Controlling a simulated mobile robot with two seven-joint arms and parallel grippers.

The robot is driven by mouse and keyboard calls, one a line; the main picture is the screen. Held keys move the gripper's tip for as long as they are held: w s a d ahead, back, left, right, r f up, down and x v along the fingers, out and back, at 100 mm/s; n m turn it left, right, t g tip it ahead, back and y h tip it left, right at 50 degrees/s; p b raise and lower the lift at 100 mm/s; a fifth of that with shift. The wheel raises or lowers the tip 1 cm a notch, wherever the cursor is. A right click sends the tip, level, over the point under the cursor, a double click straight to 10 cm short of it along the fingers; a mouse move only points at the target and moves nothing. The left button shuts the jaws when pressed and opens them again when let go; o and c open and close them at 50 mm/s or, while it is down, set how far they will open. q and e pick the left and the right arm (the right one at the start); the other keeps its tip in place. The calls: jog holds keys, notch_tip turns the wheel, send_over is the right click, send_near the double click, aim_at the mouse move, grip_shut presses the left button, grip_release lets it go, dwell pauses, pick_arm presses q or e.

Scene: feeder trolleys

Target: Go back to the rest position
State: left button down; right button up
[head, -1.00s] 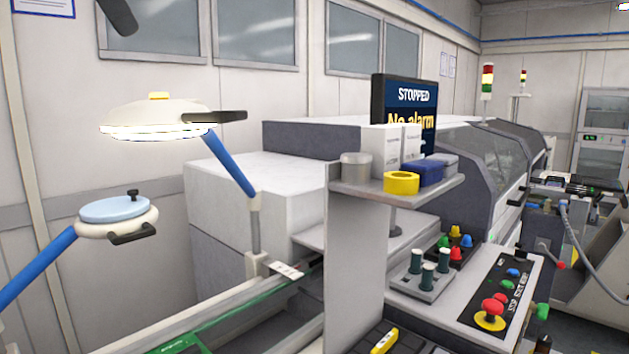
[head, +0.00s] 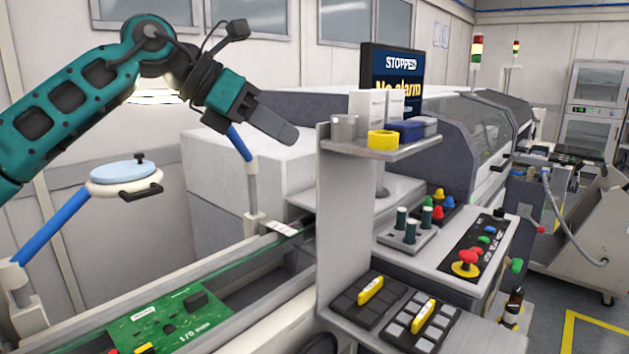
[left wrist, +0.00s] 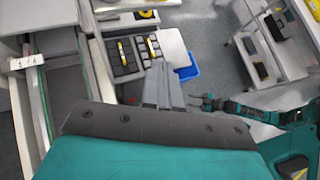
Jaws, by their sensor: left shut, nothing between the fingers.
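My left gripper (head: 277,128) is raised at the upper left of the head view, on its teal arm, in front of the white machine housing. Its fingers are together and empty, and in the left wrist view (left wrist: 162,86) they point down over the work area. It touches nothing that I can see. My right arm shows at the right of the left wrist view, with its gripper (left wrist: 208,102) small and over the floor; its jaws are too small to read. The right gripper does not show in the head view.
A rail conveyor (head: 255,320) with a green circuit board (head: 165,322) runs below left. A shelf (head: 385,150) holds yellow tape and boxes. A round blue-topped lamp (head: 125,172) stands left. A control panel (head: 478,250) and black trays (head: 368,300) are right. Open floor lies at far right.

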pick_arm(q)
jog(key=s+d+f+n+g+h, duration=0.2)
jog(key=s+d+f+n+h, duration=0.3)
jog(key=d+f+h, duration=0.4)
jog(key=a+f+n+t+y, duration=0.45)
jog(key=f+n+t, duration=0.45)
jog(key=n, duration=0.5)
jog(key=a+f+n+t+y, duration=0.3)
jog(key=a+f+n+t, duration=0.35)
jog(key=f+n, duration=0.6)
jog(key=s+a+f+n+g+y, duration=0.2)
jog(key=s+a+f+n+y, duration=0.1)
jog(key=s+f+n, duration=0.2)
jog(key=s+a+f+n+g+y, duration=0.2)
jog(key=s+a+f+n+y, duration=0.1)
jog(key=s+f, duration=0.5)
jog(key=s+a+f+n+g+y, duration=0.2)
jog(key=s+a+f+n+y, duration=0.2)
jog(key=f, duration=0.6)
jog(key=s+n, duration=0.2)
jog(key=s, duration=0.1)
jog(key=shift+a+n, duration=0.3)
jog(key=shift+n, duration=0.05)
jog(key=shift+w, duration=0.1)
